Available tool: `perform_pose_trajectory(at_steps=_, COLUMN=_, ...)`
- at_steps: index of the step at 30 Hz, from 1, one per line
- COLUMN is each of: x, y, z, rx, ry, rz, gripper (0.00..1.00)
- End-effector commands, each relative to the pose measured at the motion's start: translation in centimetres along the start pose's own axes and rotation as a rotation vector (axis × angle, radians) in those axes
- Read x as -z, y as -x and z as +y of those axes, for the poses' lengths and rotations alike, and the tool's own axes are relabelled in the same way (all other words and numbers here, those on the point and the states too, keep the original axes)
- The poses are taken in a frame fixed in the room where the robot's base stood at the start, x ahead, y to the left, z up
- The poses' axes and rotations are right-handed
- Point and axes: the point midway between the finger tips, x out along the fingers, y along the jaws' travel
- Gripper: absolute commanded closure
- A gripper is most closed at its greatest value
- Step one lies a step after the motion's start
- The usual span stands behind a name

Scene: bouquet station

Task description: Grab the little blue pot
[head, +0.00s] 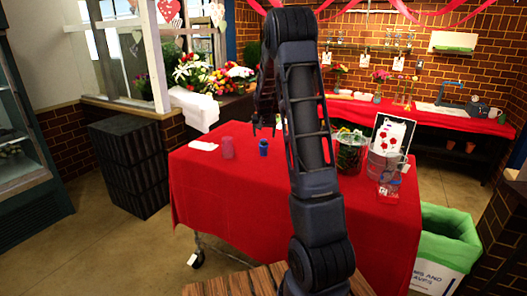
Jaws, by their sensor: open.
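The little blue pot (263,148) stands upright on the red-covered table, near the middle of the table top. My gripper (264,130) hangs just above and behind it in the picture, with its fingers apart and nothing between them. It looks apart from the pot, though the exact gap in depth is hard to tell. My dark arm rises in front of the table, to the right of the pot, and hides part of the table top.
A pink cup (228,147) stands left of the blue pot, with a white cloth (203,146) farther left. Right of my arm are a dark green container (350,152), a card with red flowers (392,136) and a clear pitcher (384,166). The red table's (220,185) front left is clear.

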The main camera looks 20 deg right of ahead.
Motion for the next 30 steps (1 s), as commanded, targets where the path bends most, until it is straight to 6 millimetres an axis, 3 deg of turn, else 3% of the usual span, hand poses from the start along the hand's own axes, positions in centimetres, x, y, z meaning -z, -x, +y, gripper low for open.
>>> perform_pose_trajectory(at_steps=7, x=0.2, y=-1.8, z=0.0, rx=-0.003, ry=-0.001, rz=-0.001, gripper=0.25)
perform_pose_trajectory(at_steps=15, x=0.1, y=-5.5, z=-0.1, rx=-0.003, ry=-0.001, rz=-0.001, gripper=0.25)
perform_pose_trajectory(at_steps=23, x=0.0, y=-7.1, z=-0.2, rx=-0.002, ry=-0.001, rz=-0.001, gripper=0.25)
perform_pose_trajectory(at_steps=30, x=0.0, y=-10.2, z=-0.5, rx=-0.002, ry=-0.002, rz=-0.001, gripper=0.25)
